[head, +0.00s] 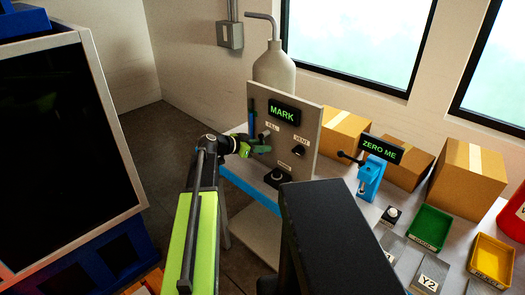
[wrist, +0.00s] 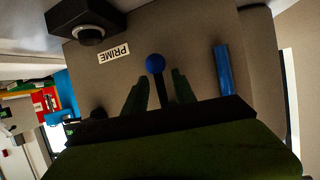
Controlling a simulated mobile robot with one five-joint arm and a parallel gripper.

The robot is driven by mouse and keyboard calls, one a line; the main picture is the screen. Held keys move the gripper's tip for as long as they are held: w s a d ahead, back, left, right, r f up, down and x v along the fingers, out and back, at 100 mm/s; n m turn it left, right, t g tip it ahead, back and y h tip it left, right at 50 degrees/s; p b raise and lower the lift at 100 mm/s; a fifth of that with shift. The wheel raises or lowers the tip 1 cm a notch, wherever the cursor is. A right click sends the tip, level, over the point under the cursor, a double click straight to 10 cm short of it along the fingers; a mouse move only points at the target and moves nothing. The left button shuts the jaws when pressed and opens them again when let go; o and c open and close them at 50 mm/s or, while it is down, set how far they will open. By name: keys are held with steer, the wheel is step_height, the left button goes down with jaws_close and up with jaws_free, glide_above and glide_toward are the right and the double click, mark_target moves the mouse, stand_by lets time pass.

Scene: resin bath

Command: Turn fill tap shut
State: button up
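The grey panel (head: 308,112) stands upright with a lit MARK display (head: 284,112) and a small label above my gripper that looks like FILL. My gripper (head: 262,148) is at the panel's left part, below that label. In the wrist view, a lever with a blue ball end (wrist: 155,63), apparently the fill tap's handle, stands between the two green fingers of my gripper (wrist: 160,78). The fingers are apart, with gaps seen on both sides of the lever. The lever's base is hidden behind the gripper body. In the head view my gripper hides most of the tap.
A black knob (head: 298,151) sits under VENT. A blue stand (head: 371,178), green tray (head: 430,227) and boxes fill the right.

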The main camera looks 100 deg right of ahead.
steer(key=p+v, duration=0.6)
steer(key=v, duration=1.1)
steer(key=shift+w+p, duration=0.2)
steer(key=shift+p, duration=0.15)
steer(key=shift+w+a, duration=0.1)
